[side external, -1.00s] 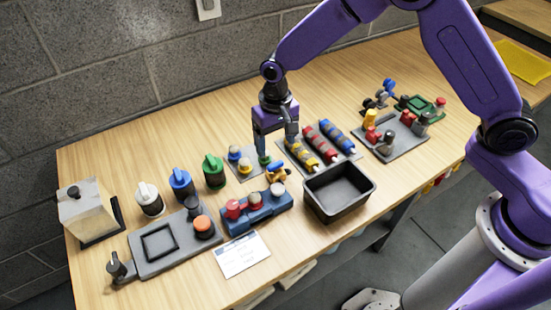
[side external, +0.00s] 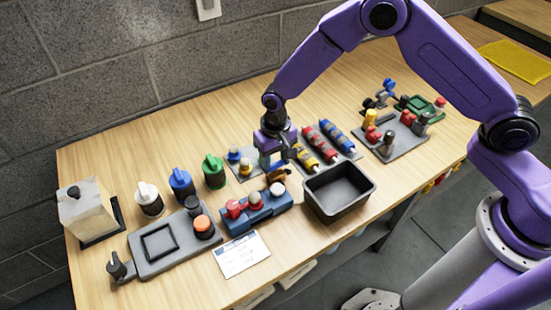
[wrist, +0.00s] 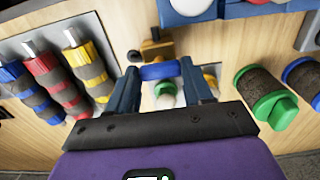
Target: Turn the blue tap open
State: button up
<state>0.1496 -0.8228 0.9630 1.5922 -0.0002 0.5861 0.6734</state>
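The blue tap has a brass body (wrist: 158,48) and a blue bar handle (wrist: 160,71). In the wrist view the handle lies crosswise between the two finger tips of my gripper (wrist: 160,66). The fingers are apart, with one near each end of the handle; I cannot tell whether either touches it. In the side view my gripper (side external: 276,162) is low over the tap (side external: 279,178), behind the blue block with knobs. It hides most of the handle there.
The blue block with red and grey knobs (side external: 237,222) stands just in front of the tap. A black bin (side external: 340,205) is to the right. A pad with striped cylinders (side external: 322,142) lies behind it. Green, blue and white-topped jars (side external: 214,172) stand to the left.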

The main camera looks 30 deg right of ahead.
jog(key=shift+c, duration=0.5)
jog(key=shift+n, duration=0.3)
jog(key=n, duration=0.3)
jog(key=shift+n, duration=0.3)
jog(key=n, duration=0.4)
jog(key=shift+n, duration=0.3)
jog(key=n, duration=0.4)
jog(key=shift+n, duration=2.5)
jog(key=shift+r, duration=0.1)
jog(key=o, duration=1.1)
jog(key=shift+c, duration=0.2)
